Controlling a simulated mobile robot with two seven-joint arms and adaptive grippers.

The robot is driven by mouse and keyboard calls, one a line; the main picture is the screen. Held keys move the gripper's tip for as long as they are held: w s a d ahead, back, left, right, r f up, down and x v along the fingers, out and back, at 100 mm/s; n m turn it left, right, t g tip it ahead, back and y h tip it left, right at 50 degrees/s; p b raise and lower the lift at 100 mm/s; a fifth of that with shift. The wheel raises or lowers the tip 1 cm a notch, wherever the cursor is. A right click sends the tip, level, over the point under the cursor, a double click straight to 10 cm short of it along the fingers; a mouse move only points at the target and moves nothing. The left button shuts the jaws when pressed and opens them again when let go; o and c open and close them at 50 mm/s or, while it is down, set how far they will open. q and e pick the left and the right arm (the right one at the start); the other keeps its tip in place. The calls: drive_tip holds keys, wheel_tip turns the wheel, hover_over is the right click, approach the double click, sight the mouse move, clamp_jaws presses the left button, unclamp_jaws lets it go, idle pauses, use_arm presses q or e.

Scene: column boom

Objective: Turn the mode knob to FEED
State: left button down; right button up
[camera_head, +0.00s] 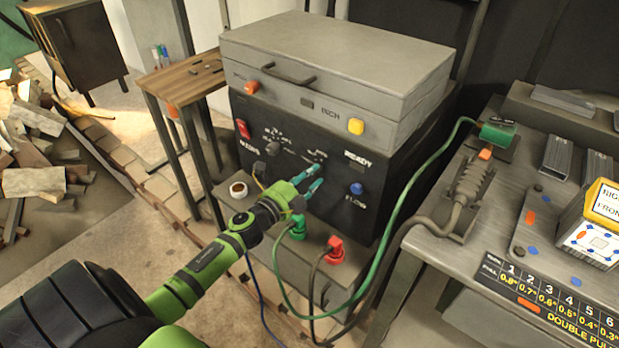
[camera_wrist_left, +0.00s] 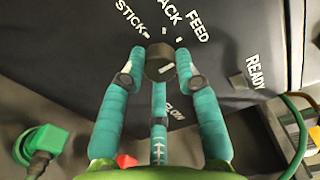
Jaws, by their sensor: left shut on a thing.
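The mode knob (camera_wrist_left: 160,62) is a dark round knob on the black front panel, below the labels STICK, TACK and FEED (camera_wrist_left: 198,25) in the left wrist view. A short pale line shows on its face; I cannot tell which label it marks. My left gripper (camera_head: 312,182) reaches the front of the welder (camera_head: 350,215). Its teal fingers are shut around the knob in the left wrist view, one at each side and one below. In the head view the fingers hide the knob. My right gripper is not in view.
A second knob (camera_head: 272,148) and a red switch (camera_head: 242,129) are left on the panel; a blue button (camera_head: 356,188) is to the right. Green and red plugs with cables stand below. A metal bench (camera_head: 440,262) is at the right, a wooden table (camera_head: 180,82) at the left.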

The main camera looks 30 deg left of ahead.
use_arm(q)
drive_tip(key=shift+a, duration=0.15)
drive_tip(key=c, duration=0.9)
unclamp_jaws()
drive_tip(key=s, duration=1.2)
drive_tip(key=shift+a+r, duration=0.15)
drive_tip(key=shift+a, duration=0.25)
